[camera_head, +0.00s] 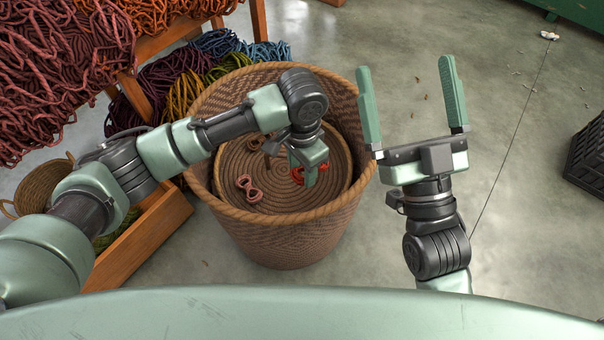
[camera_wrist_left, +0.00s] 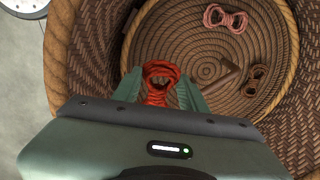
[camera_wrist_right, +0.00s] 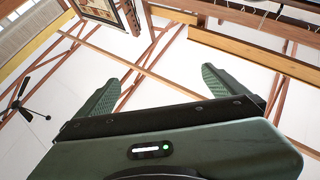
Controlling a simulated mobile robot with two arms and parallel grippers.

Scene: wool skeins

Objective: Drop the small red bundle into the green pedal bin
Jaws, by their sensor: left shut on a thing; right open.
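The small red bundle (camera_wrist_left: 160,76) is between the fingers of my left gripper (camera_wrist_left: 160,90), which is shut on it. In the head view the red bundle (camera_head: 298,176) shows at the sides of the left gripper (camera_head: 309,173), low inside a large woven basket (camera_head: 228,215). I cannot tell whether the bundle touches the basket floor. My right gripper (camera_head: 414,112) is open and empty, raised to the right of the basket; in its wrist view its fingers (camera_wrist_right: 160,95) are wide apart. No green pedal bin can be made out.
A pink bundle (camera_head: 248,188) and a brown bundle (camera_wrist_left: 256,80) lie in the basket. Wooden shelves with coloured wool skeins (camera_head: 205,70) stand at left. A black crate (camera_head: 586,158) stands at right. A dark green object (camera_head: 580,10) is cut off at top right. Floor between is mostly clear.

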